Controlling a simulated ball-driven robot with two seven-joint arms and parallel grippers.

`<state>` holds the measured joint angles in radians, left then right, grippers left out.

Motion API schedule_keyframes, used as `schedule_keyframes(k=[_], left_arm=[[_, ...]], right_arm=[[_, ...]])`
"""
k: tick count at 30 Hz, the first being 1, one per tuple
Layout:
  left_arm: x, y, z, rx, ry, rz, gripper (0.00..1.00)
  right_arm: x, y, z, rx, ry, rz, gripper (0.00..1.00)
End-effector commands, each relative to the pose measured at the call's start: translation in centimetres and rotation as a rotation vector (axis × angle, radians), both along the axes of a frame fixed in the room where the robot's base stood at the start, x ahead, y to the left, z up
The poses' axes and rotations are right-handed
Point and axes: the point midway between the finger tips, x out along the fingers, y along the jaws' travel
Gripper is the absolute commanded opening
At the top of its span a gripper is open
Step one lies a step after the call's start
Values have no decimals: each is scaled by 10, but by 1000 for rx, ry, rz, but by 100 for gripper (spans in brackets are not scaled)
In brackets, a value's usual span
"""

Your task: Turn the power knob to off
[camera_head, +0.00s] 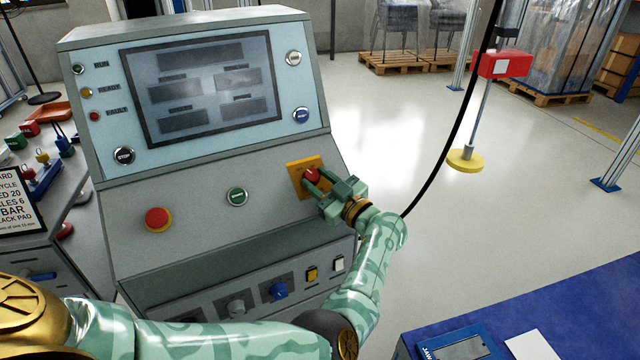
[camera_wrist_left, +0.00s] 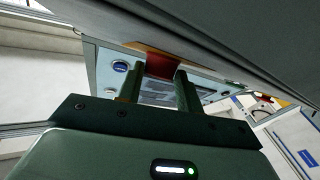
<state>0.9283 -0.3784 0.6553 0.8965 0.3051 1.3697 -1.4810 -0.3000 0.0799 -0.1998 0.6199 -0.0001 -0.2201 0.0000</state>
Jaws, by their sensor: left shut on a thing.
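The power knob (camera_head: 312,174) is red and sits on a yellow plate (camera_head: 293,171) at the right of the console's sloped lower panel. My left gripper (camera_head: 316,184) is at the knob, with its fingers on either side, shut on it. In the left wrist view the red knob (camera_wrist_left: 160,66) shows between the two fingers of my left gripper (camera_wrist_left: 159,78). The fingers hide part of the knob, and its exact setting cannot be read. My right gripper is not in view.
The console (camera_head: 110,215) also carries a red mushroom button (camera_head: 158,219), a green button (camera_head: 237,197) and a dark screen (camera_head: 200,85). A black cable (camera_head: 450,140) hangs to the right of my left arm. A blue-topped table (camera_head: 560,300) stands at the lower right.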

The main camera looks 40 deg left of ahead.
Motion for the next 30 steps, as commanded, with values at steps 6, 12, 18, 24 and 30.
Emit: schedule_keyframes(k=[6,12,18,24,30], left_arm=[[0,-1,-2,-6,0,-1,13],[0,-1,-2,-4,0,-1,57],[0,0,-1,-2,0,-1,57],[-3,-15,-1,-2,0,-4,57],[-13,-62,-3,-1,-2,-7,57]], right_arm=[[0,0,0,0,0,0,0],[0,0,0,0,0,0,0],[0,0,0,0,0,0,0],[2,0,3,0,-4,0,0],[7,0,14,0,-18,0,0]])
